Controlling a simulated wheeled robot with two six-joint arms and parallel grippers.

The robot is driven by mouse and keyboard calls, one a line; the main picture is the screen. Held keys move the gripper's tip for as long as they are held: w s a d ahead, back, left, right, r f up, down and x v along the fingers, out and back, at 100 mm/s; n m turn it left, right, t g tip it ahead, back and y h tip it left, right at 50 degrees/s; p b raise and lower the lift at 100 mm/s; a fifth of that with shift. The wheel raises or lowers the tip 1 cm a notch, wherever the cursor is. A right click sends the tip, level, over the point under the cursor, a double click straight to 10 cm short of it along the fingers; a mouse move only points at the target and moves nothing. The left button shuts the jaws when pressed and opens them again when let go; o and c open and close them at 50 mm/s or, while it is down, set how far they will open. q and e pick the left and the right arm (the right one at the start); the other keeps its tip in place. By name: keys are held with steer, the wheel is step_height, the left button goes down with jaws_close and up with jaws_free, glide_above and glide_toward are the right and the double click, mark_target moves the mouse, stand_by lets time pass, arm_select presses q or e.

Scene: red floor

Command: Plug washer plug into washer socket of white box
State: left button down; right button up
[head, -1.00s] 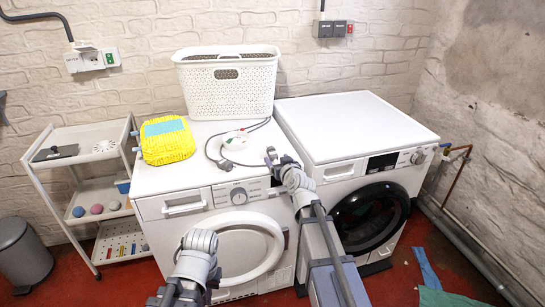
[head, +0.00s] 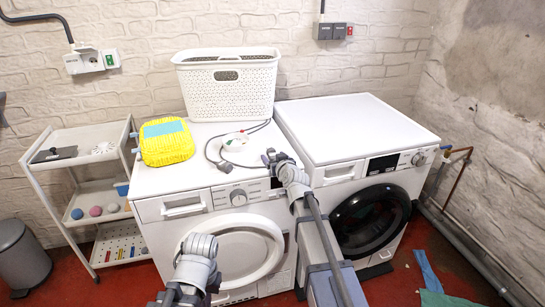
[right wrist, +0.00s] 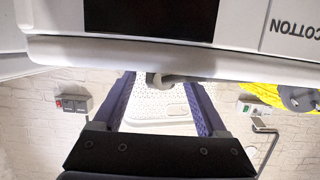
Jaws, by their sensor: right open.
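The white box (head: 92,60) is on the brick wall at upper left, with socket openings and a green-marked switch. A grey plug (head: 225,166) lies on top of the left washer (head: 178,182), joined to a dark cable. My right gripper (head: 272,157) is open at this washer's front top edge, to the right of the plug and apart from it. In the right wrist view its two purple fingers (right wrist: 160,78) are spread; a small grey piece shows between them, partly hidden by the washer edge. My left gripper (head: 170,298) is low in front of the washer, cut by the picture's bottom edge.
A second washer (head: 350,125) adjoins on the right. A white shelf cart (head: 88,135) and grey bin (head: 22,257) stand at left.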

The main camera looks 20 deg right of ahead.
steer(key=shift+c, duration=0.2)
stand_by(0.3)
jaws_close()
stand_by(0.4)
steer(key=shift+s, duration=0.15)
stand_by(0.4)
steer(key=shift+s+f+b, duration=0.2)
steer(key=shift+s+f, duration=0.05)
steer(key=shift+s, duration=0.85)
steer(key=shift+s+f+b, duration=0.2)
steer(key=shift+s+f, duration=0.05)
steer(key=shift+s, duration=0.85)
steer(key=shift+s+f, duration=0.1)
steer(key=shift+s, duration=0.8)
step_height(320, 180, up, 6)
steer(key=p, duration=0.6)
steer(key=shift+w, duration=0.3)
steer(key=shift+d, duration=0.1)
